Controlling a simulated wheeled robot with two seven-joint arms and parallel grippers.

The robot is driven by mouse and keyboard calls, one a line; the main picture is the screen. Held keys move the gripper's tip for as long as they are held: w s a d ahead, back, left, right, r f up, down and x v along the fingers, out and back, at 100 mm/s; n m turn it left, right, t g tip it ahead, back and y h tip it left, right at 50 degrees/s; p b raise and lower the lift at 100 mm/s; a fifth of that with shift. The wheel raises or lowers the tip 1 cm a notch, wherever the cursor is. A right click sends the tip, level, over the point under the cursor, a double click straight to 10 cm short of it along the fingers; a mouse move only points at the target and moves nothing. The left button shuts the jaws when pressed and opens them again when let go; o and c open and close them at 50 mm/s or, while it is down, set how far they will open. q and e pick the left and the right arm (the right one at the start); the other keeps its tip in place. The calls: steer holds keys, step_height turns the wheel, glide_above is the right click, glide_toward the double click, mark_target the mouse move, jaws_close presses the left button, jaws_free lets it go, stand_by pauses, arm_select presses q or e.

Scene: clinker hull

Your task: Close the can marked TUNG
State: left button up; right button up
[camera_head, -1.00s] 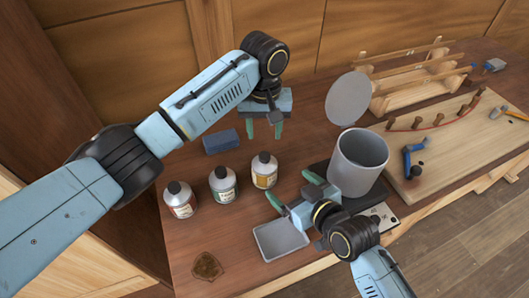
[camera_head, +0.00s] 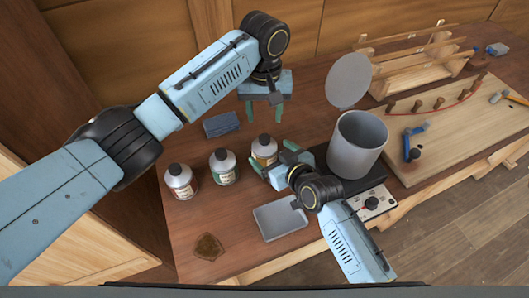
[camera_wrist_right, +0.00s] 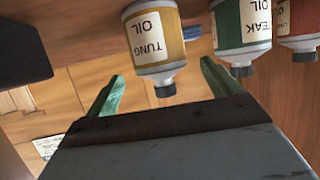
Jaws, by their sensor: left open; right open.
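The TUNG OIL can (camera_head: 264,150) stands upright at the right end of a row of three on the bench. Its yellow label also shows in the right wrist view (camera_wrist_right: 155,38), upside down, with a dark cap on its neck. I cannot tell how tight the cap is. My right gripper (camera_head: 268,156) is open, low beside this can; in its wrist view the open fingers (camera_wrist_right: 162,72) stand to either side of the can's cap end, with no clear contact. My left gripper (camera_head: 264,114) is open and empty, pointing down above the bench behind the can.
A TEAK OIL can (camera_head: 222,168) and a red-labelled can (camera_head: 181,182) stand left of it. A blue block (camera_head: 221,124) lies behind. A grey tray (camera_head: 280,219) is in front. A large open grey pot (camera_head: 356,147) with a raised lid (camera_head: 348,82) stands close right.

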mark_target(264, 137)
steer(key=shift+x, duration=2.25)
steer(key=c, duration=1.8)
arm_select(q)
steer(key=shift+n, duration=0.3)
arm_select(e)
jaws_close()
arm_select(q)
steer(key=n, duration=0.3)
steer(key=shift+w+d+r+n, duration=0.1)
steer(key=shift+d+r+n, duration=0.05)
steer(key=shift+n, duration=0.15)
steer(key=n, duration=0.4)
steer(key=shift+n, duration=0.4)
steer(key=shift+f, duration=0.25)
steer(key=shift+f, duration=3.95)
steer(key=shift+c, duration=0.2)
